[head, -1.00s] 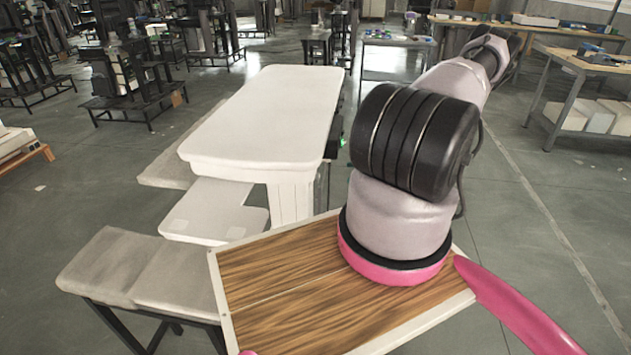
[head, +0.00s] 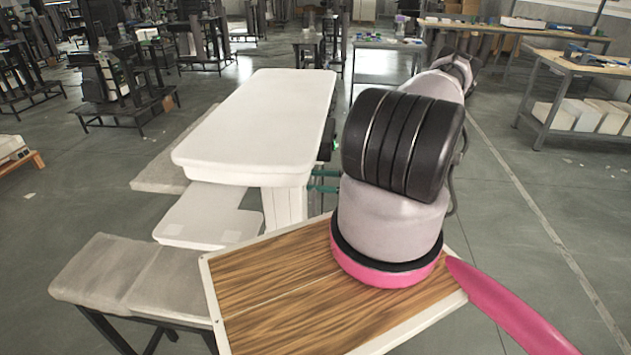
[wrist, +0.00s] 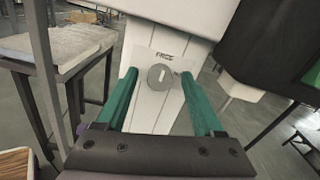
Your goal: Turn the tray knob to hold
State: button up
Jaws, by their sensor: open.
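The knob (wrist: 160,77) is a small round grey dial on the white column under a white top, in the wrist view. A light mark on it points roughly up, toward a dark label (wrist: 165,56) that seems to read FREE. My gripper (wrist: 159,79) is open, with one green finger on each side of the knob. Whether the fingers touch it is unclear; gaps show on both sides. In the head view my gripper's green fingers (head: 324,181) reach in at the right of the white column (head: 284,205). The knob is hidden there.
The long white tray top (head: 262,130) overhangs the column, with a lower white shelf (head: 208,216) at its left. A grey bench (head: 125,278) stands front left. A dark panel (wrist: 260,45) is at the wrist view's right. Open floor lies right.

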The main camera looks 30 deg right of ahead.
jog(key=shift+w+a, duration=0.15)
jog(key=shift+c, duration=0.3)
grip_shut()
jog(key=shift+m, duration=0.3)
jog(key=shift+w+m, duration=0.1)
jog(key=shift+m, duration=7.6)
